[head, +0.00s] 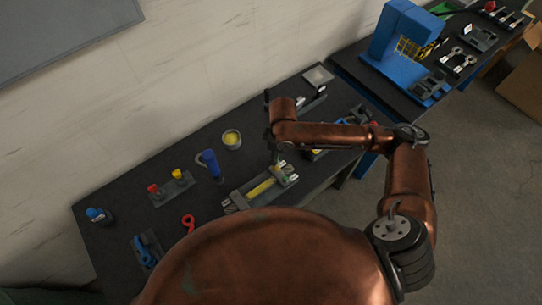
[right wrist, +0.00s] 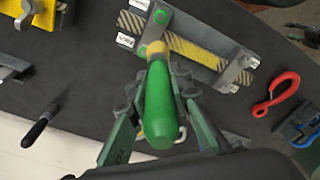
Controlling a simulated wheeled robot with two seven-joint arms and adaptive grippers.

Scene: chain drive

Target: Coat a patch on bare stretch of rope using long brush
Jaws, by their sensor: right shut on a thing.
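The rope (right wrist: 180,43) lies in a grey holder (right wrist: 226,78) in the right wrist view; it is striped, with a yellow stretch (right wrist: 198,52) in its middle. In the head view the yellow stretch (head: 262,187) shows along the holder. My right gripper (right wrist: 158,100) is shut on the green handle (right wrist: 160,112) of the long brush. In the head view my right gripper (head: 277,162) is above that end. My left gripper is not in view.
A pot with yellow contents (head: 231,140) stands behind the holder. A blue upright tool (head: 210,163), a stand with red and yellow knobs (head: 172,184) and a red hook (head: 188,222) are to its left. A black-handled tool (right wrist: 40,126) lies left in the wrist view.

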